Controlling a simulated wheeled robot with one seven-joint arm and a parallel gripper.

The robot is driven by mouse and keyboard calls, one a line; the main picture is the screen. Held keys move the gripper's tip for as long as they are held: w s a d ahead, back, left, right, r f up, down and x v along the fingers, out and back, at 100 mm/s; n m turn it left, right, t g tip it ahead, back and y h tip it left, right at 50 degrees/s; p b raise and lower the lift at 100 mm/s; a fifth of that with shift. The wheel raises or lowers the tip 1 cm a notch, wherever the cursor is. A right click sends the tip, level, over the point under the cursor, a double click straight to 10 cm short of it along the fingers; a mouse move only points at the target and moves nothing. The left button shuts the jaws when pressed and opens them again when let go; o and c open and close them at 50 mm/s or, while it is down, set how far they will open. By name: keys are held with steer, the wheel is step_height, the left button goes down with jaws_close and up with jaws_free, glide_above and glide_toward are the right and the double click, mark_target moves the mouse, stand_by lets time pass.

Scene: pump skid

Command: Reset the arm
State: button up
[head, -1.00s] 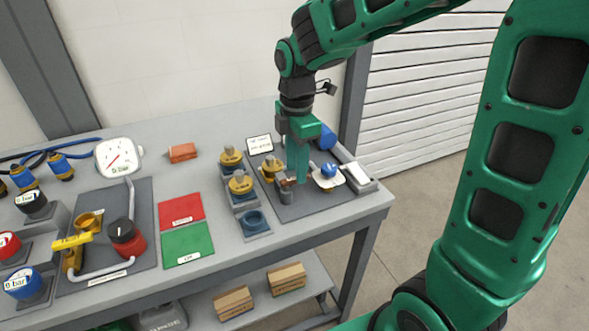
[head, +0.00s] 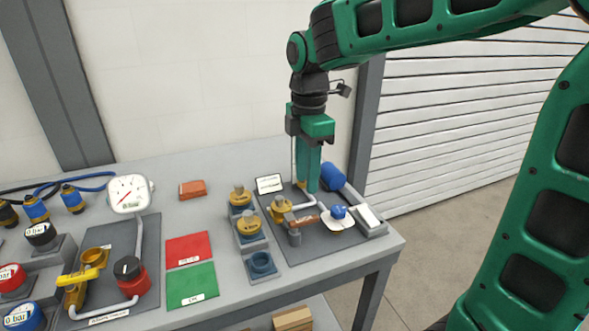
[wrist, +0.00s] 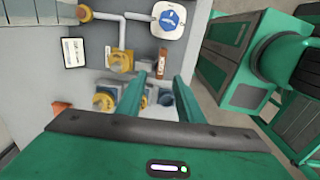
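My gripper (head: 307,188) points down over the dark skid plate at the right end of the bench. Its two green fingers stand apart in the wrist view (wrist: 158,82), with nothing held between them. A grey valve body with a brown-orange handle (head: 302,221) is just in front of the fingers; the handle also shows in the wrist view (wrist: 161,62). A yellow fitting (head: 279,207) stands left of it. A blue knob on a white plate (head: 338,212) is to its right. The fingers partly hide the pipe behind them.
Yellow-topped parts (head: 240,197) stand in blue holders, beside an empty blue holder (head: 261,264). Red (head: 188,248) and green (head: 191,286) mats lie left of them. A gauge (head: 129,193) stands on the left skid. Above the skid is open air; a shutter (head: 450,120) is behind right.

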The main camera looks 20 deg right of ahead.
steer(key=s+d+f+m, duration=0.4)
steer(key=s+d+m, duration=0.5)
steer(key=s+m, duration=0.3)
steer(key=s+d+f+m, duration=0.4)
steer(key=s+d+m, duration=0.6)
steer(key=s+m, duration=0.2)
steer(key=shift+d+m, duration=0.3)
steer(key=shift+m, duration=0.4)
steer(key=shift+f, duration=0.1)
steer(key=shift+w+f, duration=0.25)
steer(key=shift+w, duration=0.35)
